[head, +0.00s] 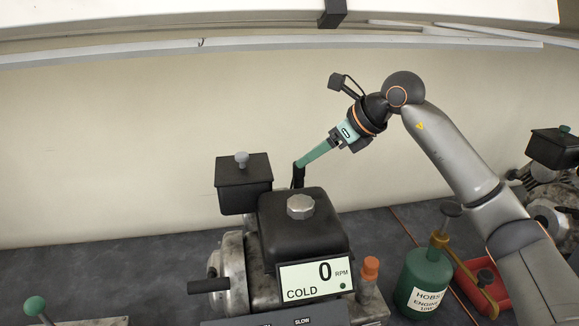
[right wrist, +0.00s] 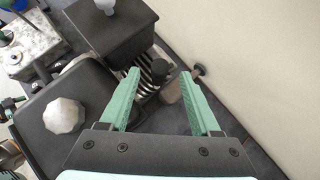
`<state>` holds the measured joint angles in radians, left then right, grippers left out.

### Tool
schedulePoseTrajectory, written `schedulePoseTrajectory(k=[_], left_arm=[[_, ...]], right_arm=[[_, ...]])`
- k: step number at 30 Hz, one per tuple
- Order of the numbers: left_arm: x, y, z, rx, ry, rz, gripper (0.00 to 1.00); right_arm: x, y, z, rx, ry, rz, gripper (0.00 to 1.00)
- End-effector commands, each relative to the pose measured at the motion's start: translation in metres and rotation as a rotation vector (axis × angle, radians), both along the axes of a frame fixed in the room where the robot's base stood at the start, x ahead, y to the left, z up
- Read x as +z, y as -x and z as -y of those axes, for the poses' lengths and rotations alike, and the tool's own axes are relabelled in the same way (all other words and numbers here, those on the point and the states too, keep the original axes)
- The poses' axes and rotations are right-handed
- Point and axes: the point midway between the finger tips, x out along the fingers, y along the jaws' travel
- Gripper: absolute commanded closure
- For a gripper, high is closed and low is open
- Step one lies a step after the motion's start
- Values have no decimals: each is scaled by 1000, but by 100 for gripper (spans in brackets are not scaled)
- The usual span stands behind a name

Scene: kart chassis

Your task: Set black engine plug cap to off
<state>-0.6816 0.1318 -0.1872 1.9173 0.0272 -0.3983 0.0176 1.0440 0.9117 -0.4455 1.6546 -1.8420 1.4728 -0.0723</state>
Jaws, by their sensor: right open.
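The engine (head: 305,230) stands on the dark bench, with a black cover and a silver hexagonal cap on top. A dark upright part (head: 299,177) behind the cover appears to be the black plug cap. In the right wrist view a black rounded cap (right wrist: 158,69) lies between the fingertips, near metal fins. My right gripper (head: 300,162) reaches down from the upper right with its green fingertips at that part. In its wrist view the right gripper (right wrist: 160,74) is open, with a finger on each side of the cap. Whether either finger touches it cannot be told.
A black box (head: 243,183) with a grey knob stands close left of the fingertips. A display (head: 314,278) reads 0 RPM and COLD. A green bottle (head: 426,278) and a red container (head: 486,288) stand at the right. The wall is close behind.

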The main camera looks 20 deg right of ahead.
Motion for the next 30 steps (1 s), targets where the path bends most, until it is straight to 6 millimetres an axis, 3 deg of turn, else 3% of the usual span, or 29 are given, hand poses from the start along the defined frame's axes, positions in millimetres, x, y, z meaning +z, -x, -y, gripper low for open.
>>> schedulePoseTrajectory(k=[6, 12, 25, 30], left_arm=[[5, 0, -1, 2, -1, 3, 50], [7, -1, -2, 2, -1, 3, 50], [8, -1, -2, 2, -3, 4, 50], [8, -2, -2, 3, -3, 5, 50]], right_arm=[[-32, -28, -18, 2, -4, -3, 36], [-52, -45, -27, 1, -2, -2, 36], [-59, -51, -30, 1, -1, 0, 36], [-59, -51, -30, 1, -1, 0, 55]])
